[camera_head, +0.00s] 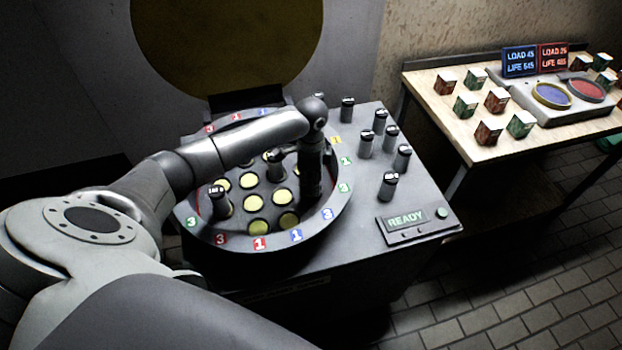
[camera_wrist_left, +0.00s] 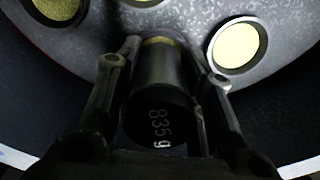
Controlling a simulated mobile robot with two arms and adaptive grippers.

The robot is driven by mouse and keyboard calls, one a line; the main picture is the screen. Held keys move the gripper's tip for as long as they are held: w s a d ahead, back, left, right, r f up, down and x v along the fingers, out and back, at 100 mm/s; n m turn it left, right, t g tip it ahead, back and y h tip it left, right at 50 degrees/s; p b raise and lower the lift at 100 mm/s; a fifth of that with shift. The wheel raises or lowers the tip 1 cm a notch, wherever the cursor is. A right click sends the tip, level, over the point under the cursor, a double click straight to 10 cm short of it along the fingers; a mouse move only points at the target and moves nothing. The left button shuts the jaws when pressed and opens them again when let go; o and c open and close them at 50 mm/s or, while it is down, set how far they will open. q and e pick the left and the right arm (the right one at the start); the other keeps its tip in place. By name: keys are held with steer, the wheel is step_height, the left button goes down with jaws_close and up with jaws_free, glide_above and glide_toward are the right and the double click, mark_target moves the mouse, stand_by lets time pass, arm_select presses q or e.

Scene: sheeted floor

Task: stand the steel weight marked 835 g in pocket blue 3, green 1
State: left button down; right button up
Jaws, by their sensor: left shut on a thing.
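The steel weight marked 835 g (camera_wrist_left: 158,108) is a dark cylinder held between the two fingers of my left gripper (camera_wrist_left: 163,75), its marked top toward the wrist camera. A sliver of yellow pocket floor shows at its far end; whether it rests in that pocket I cannot tell. In the head view my left gripper (camera_head: 312,192) points down over the right part of the round pocket dish (camera_head: 222,232), and hides most of the weight. Coloured number tags ring the rim, including a blue tag (camera_head: 327,213) and a green 1 (camera_head: 346,161). My right gripper is not in view.
Two other weights stand in the dish, one at the left (camera_head: 220,200) and one near the middle (camera_head: 275,163). Several more weights (camera_head: 388,186) stand on the deck right of it, by a READY panel (camera_head: 406,222). A side table (camera_head: 440,108) holds small boxes and a two-pan scale.

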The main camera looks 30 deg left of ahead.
arm_select(q)
steer(key=shift+f, duration=0.15)
steer(key=c, duration=0.9)
jaws_free()
steer(key=shift+s+f, duration=0.1)
step_height(320, 180, up, 12)
steer(key=shift+r, duration=0.1)
